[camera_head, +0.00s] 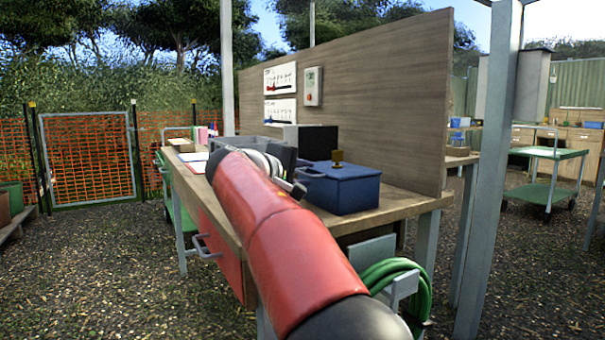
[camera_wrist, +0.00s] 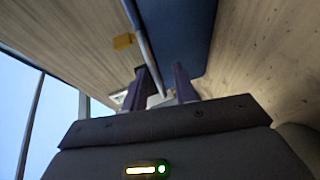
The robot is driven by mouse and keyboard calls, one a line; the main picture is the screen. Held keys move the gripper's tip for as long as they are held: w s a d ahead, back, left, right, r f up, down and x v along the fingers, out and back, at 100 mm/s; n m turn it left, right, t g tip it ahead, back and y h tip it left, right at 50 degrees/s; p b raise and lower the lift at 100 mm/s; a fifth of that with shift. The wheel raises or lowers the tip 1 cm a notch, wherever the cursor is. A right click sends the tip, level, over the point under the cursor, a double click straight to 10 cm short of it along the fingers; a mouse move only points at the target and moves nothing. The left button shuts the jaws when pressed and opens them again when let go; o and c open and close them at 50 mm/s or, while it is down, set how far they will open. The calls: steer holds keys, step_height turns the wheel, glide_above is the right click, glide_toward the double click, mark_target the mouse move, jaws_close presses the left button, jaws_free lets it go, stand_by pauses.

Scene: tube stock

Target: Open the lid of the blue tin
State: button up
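The blue tin (camera_head: 350,194) stands on the wooden workbench with its lid down. A brass-coloured piece (camera_head: 337,158) stands up on the lid, and a grey handle (camera_head: 310,173) sticks out at the lid's left edge. My red arm reaches to the tin's left side and hides part of it. In the wrist view, my gripper (camera_wrist: 164,72) has its two dark fingers apart. A grey bar (camera_wrist: 143,42), likely the handle, runs down between them beside the tin's blue surface (camera_wrist: 187,30). I cannot tell whether the bar touches a finger. A yellow piece (camera_wrist: 123,41) shows left of the bar.
The workbench (camera_head: 385,209) has a tall wooden back panel (camera_head: 385,90) behind the tin. A black box (camera_head: 318,141) and a grey tray (camera_head: 258,143) stand behind and left of the tin. A green hose (camera_head: 400,280) hangs at the bench's near end.

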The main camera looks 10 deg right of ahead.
steer(key=shift+d, duration=0.1)
steer(key=shift+f, duration=0.1)
jaws_close()
steer(key=shift+r+y, duration=0.3)
